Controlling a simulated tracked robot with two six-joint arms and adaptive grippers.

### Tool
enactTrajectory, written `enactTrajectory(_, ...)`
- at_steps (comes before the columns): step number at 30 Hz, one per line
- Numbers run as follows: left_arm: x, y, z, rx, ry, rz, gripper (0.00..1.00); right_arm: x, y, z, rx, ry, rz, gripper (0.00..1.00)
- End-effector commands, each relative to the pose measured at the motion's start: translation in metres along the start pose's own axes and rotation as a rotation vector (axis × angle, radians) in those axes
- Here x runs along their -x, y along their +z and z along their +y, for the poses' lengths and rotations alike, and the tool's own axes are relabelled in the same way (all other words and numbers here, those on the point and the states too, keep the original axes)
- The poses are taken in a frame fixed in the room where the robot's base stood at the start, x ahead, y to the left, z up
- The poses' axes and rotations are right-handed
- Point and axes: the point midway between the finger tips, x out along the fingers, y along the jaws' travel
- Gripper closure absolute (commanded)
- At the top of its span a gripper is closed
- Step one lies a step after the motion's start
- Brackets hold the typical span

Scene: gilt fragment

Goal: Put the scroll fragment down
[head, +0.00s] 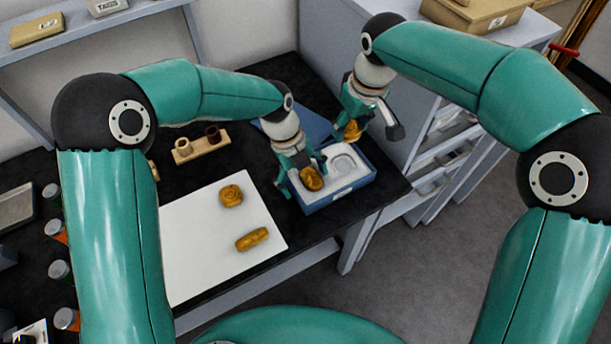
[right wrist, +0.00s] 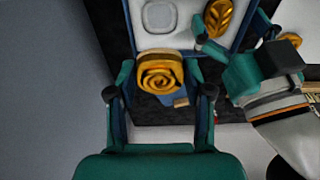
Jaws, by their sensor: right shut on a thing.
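My right gripper (head: 351,127) is shut on the golden scroll fragment (head: 353,130), which hangs above the far side of the blue box. In the right wrist view the scroll fragment (right wrist: 160,74) shows its spiral face between the two fingers. The blue box (head: 342,197) has a white insert with an empty pale recess (head: 343,163), also visible in the right wrist view (right wrist: 159,16). My left gripper (head: 303,180) is open, its fingers around a golden leaf fragment (head: 312,178) at the box's left part. The leaf fragment (right wrist: 222,16) shows in the right wrist view.
A white mat (head: 190,255) holds a round golden piece (head: 231,195) and a long one (head: 252,239). A wooden holder (head: 200,147) with small rings stands behind. The table's right edge is close to the box. A grey shelf unit (head: 425,150) stands at the right.

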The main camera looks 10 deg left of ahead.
Motion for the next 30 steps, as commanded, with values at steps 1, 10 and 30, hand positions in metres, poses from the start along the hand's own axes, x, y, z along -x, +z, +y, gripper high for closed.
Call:
enactTrajectory(1, 0.000, 0.000, 0.000, 0.000, 0.000, 0.000, 0.23, 0.000, 0.000, 0.000, 0.000, 0.000, 0.000, 0.79)
enactTrajectory(10, -0.002, -0.001, 0.001, 0.001, 0.006, 0.004, 0.60, 0.000, 0.000, 0.000, -0.001, 0.000, 0.000, 0.79)
enactTrajectory(30, -0.005, -0.002, 0.003, 0.003, 0.013, 0.009, 0.61, -0.026, 0.008, 0.000, -0.004, 0.001, 0.025, 0.79)
